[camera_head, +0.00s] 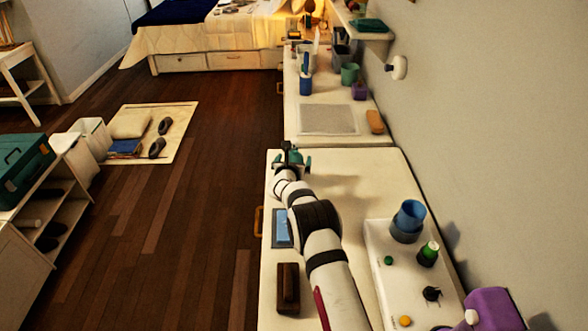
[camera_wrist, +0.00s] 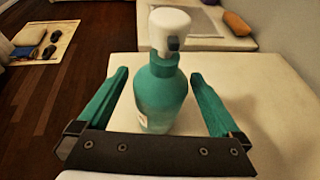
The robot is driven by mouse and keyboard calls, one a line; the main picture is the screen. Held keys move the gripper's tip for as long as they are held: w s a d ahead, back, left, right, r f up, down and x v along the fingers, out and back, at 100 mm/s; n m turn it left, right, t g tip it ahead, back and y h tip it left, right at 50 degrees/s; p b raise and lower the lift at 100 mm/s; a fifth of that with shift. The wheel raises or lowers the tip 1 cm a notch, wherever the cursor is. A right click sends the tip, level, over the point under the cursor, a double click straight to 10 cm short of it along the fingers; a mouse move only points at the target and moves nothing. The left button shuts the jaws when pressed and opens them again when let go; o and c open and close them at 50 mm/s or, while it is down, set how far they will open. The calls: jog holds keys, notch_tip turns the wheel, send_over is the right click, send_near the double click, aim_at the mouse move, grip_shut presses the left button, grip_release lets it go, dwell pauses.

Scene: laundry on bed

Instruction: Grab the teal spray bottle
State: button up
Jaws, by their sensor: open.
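The teal spray bottle (camera_wrist: 160,95) stands upright on the cream tabletop in the wrist view. It has a white spray head (camera_wrist: 168,30) and a pale label low on its left side. My gripper (camera_wrist: 159,74) is open, with one teal finger on each side of the bottle. A gap shows between the bottle and each finger. In the head view, my gripper (camera_head: 292,160) is at the far left corner of the near table. The bottle cannot be told apart from the teal fingers there.
The near table (camera_head: 345,180) has clear space right of my gripper. A brown block (camera_head: 288,285) and a blue-screened device (camera_head: 282,228) lie near the left edge.

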jog(key=shift+x, duration=1.3)
grip_shut()
